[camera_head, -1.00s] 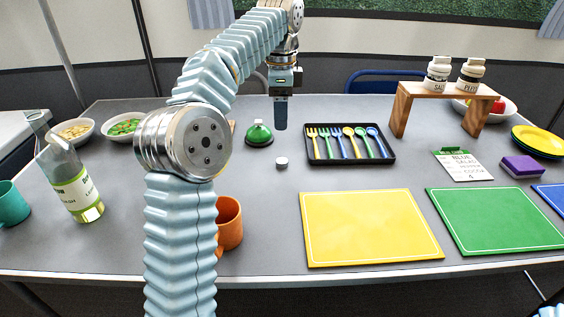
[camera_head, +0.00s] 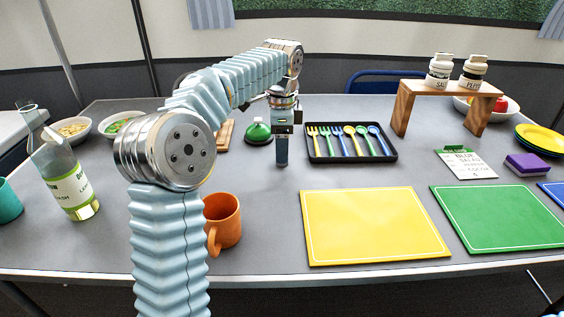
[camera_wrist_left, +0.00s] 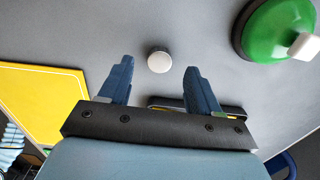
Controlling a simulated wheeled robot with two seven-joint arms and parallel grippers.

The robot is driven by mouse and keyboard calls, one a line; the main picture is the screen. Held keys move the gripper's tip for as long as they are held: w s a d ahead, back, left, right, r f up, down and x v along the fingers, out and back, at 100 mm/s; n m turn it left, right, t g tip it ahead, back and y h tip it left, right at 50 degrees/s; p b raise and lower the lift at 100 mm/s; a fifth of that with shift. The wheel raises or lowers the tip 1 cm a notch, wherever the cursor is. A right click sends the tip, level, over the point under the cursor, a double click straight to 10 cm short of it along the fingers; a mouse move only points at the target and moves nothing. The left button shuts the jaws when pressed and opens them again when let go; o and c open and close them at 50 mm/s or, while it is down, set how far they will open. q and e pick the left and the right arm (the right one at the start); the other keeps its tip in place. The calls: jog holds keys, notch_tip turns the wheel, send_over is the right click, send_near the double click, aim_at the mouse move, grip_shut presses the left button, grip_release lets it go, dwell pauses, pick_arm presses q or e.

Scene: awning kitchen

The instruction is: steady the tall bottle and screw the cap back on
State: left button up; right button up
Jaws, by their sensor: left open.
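The tall clear bottle (camera_head: 66,176) with a green-and-white label and yellowish liquid stands at the left of the table; its neck is uncapped. The small white cap (camera_wrist_left: 159,61) lies on the grey table and shows in the left wrist view, just beyond and between my open fingers. In the head view my left gripper (camera_head: 282,160) points down over the table and hides the cap. My left gripper (camera_wrist_left: 159,78) is open and empty. My right gripper is not in view.
A green bell-shaped object (camera_head: 258,133) is close left of the gripper, and a black cutlery tray (camera_head: 391,157) close right. An orange mug (camera_head: 224,222) stands in front. Yellow (camera_head: 375,226) and green (camera_head: 497,218) boards lie at right. Bowls (camera_head: 72,130) stand behind the bottle.

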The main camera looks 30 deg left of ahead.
pick_arm(q)
notch_tip(320, 180, down, 3)
jog(key=shift+r, duration=0.2)
jog(key=shift+c, duration=0.3)
jog(key=c, duration=1.1)
